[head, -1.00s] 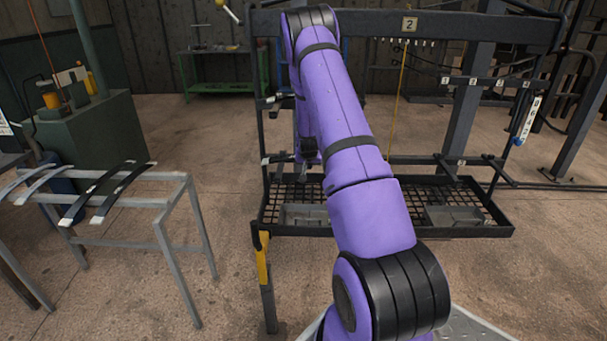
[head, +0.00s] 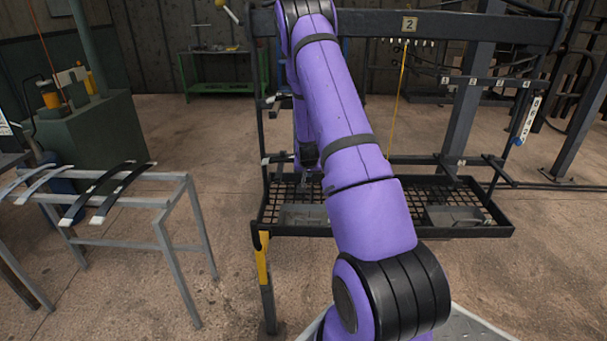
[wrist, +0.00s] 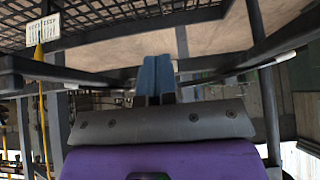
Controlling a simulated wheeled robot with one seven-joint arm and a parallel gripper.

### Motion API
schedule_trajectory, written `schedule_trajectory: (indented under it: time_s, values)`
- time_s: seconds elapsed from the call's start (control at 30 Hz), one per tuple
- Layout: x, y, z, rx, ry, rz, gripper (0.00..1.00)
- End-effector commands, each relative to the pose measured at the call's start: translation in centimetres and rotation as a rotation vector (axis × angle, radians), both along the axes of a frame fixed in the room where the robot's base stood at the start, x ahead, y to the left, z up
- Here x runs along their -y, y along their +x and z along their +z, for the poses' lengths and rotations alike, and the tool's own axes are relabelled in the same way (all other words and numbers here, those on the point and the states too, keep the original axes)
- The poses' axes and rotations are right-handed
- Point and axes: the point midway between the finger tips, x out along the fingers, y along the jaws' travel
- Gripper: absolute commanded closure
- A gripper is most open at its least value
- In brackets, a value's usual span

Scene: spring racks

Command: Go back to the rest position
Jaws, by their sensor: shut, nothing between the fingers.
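My gripper (wrist: 157,62) shows in the wrist view with its two bluish fingers together and nothing between them. It is in front of dark rack bars, which run across the picture on both sides of it. In the head view my purple arm reaches forward to the spring rack marked 2 (head: 410,24). The arm hides part of the rack, and the gripper is mostly hidden beside and behind the forearm, at the rack's left part above its mesh tray (head: 402,190).
A grey metal stand (head: 120,201) at the left carries several curved leaf springs (head: 98,192). A green bench (head: 215,87) stands far back. Bare floor lies between stand and rack.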

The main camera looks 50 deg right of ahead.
Motion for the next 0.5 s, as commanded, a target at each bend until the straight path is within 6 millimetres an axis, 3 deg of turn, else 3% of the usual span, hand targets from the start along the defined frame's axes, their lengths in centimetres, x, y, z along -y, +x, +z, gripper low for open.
schedule_trajectory:
  time_s: [0.5]
  values:
    - [-0.31, 0.19, 0.6, 0.002, 0.002, 0.005, 1.0]
